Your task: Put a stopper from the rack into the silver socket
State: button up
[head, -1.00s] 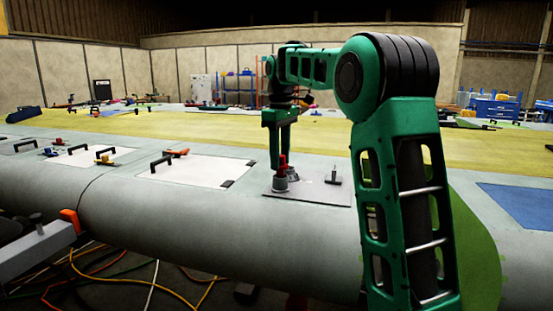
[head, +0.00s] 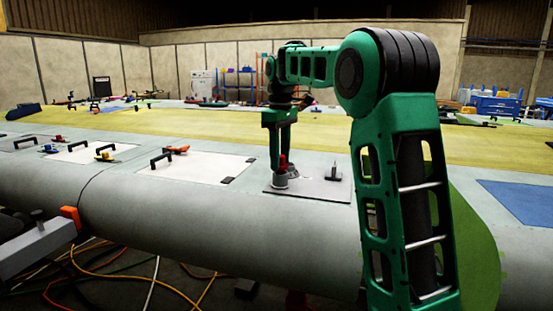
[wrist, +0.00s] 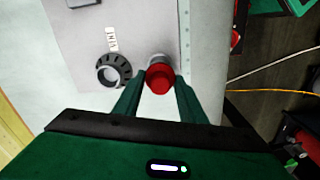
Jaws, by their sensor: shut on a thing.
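My gripper (head: 282,165) is shut on a red stopper (wrist: 159,78), one finger on each side of it in the wrist view. In the head view the red stopper (head: 283,161) is upright, directly over a silver-grey socket (head: 280,182) on a grey plate. In the wrist view only part of the silver socket's rim (wrist: 157,59) shows behind the stopper. The stopper's lower end is hidden, so I cannot tell how deep it sits. A dark notched ring (wrist: 123,65) stands beside it to the left. I cannot make out the rack.
The grey plate (head: 318,194) also carries a black upright fitting (head: 334,173) to the right. A white panel (head: 205,170) with black handles (head: 161,160) lies to the left. Cables (head: 110,275) hang over the floor below the rounded front edge.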

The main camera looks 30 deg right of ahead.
jog(key=shift+f, duration=0.5)
jog(key=o, duration=1.1)
notch_tip(320, 180, up, 11)
jog(key=shift+w+f, duration=0.1)
jog(key=shift+f, duration=0.05)
jog(key=s+f+m, duration=0.2)
jog(key=s+f, duration=0.2)
jog(key=s, duration=0.3)
jog(key=s+d+f+m, duration=0.1)
jog(key=s+f+m, duration=0.2)
jog(key=s, duration=0.4)
jog(key=s+d+f+m, duration=0.1)
jog(key=s+f+m, duration=0.1)
jog(key=s+f, duration=0.4)
jog(key=shift+s+d+m, duration=0.15)
jog(key=shift+s+m, duration=0.15)
jog(key=shift+s, duration=0.65)
jog(key=s+f+m, duration=0.1)
jog(key=s+f, duration=0.4)
jog(key=s, duration=0.1)
jog(key=s+a+f+m, duration=0.1)
jog(key=s+f+m, duration=0.1)
jog(key=s+f, duration=0.2)
jog(key=s+f+m, duration=0.1)
jog(key=s+f, duration=0.4)
jog(key=s, duration=0.3)
jog(key=shift+a+f+m, duration=0.35)
jog(key=shift+m, duration=0.05)
